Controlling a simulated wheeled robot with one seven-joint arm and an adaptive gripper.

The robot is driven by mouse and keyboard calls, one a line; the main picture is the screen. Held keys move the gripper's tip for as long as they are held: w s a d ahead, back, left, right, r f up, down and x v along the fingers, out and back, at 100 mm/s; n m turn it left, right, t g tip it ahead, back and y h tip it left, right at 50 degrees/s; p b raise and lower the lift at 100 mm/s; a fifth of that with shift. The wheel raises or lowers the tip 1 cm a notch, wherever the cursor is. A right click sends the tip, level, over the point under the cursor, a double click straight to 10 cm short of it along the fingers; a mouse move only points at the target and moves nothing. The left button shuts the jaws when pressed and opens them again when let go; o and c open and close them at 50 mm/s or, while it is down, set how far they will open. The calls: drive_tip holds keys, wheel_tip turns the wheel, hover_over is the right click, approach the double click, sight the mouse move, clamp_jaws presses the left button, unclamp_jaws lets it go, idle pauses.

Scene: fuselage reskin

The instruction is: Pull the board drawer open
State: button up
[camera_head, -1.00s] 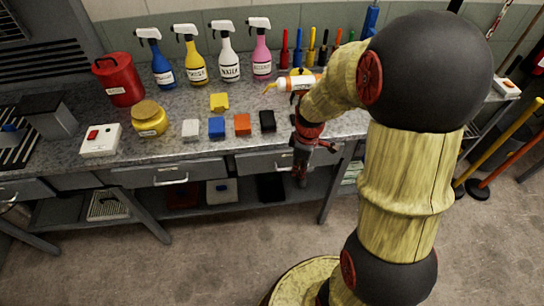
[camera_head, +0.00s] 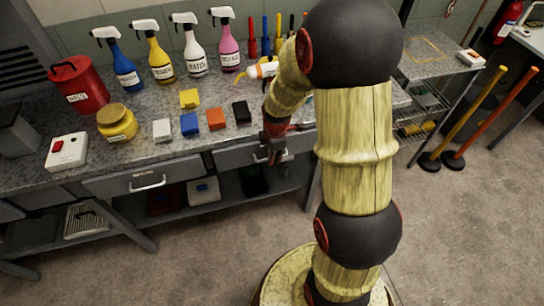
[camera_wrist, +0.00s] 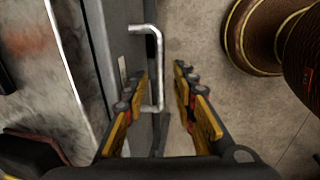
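The workbench has a grey drawer (camera_head: 228,157) on the right, in front of my gripper (camera_head: 275,152); its front looks flush with the bench. I cannot read its label, so I cannot tell if it is the board drawer. In the wrist view, the drawer front (camera_wrist: 137,48) carries a pale metal bar handle (camera_wrist: 158,68). My gripper (camera_wrist: 163,75) is open, with one yellow-and-black finger on each side of the handle. I cannot tell whether a finger touches it. In the head view, my arm hides part of the drawer and its handle.
A second drawer (camera_head: 115,187) with a handle is to the left. Spray bottles, a red can (camera_head: 78,88), a yellow jar (camera_head: 117,122) and small coloured blocks stand on the bench (camera_head: 160,98). Yellow and orange poles stand at right. The floor (camera_head: 190,255) in front is clear.

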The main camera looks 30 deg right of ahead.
drive_tip(key=shift+f, duration=0.25)
drive_tip(key=shift+c, duration=0.6)
clamp_jaws()
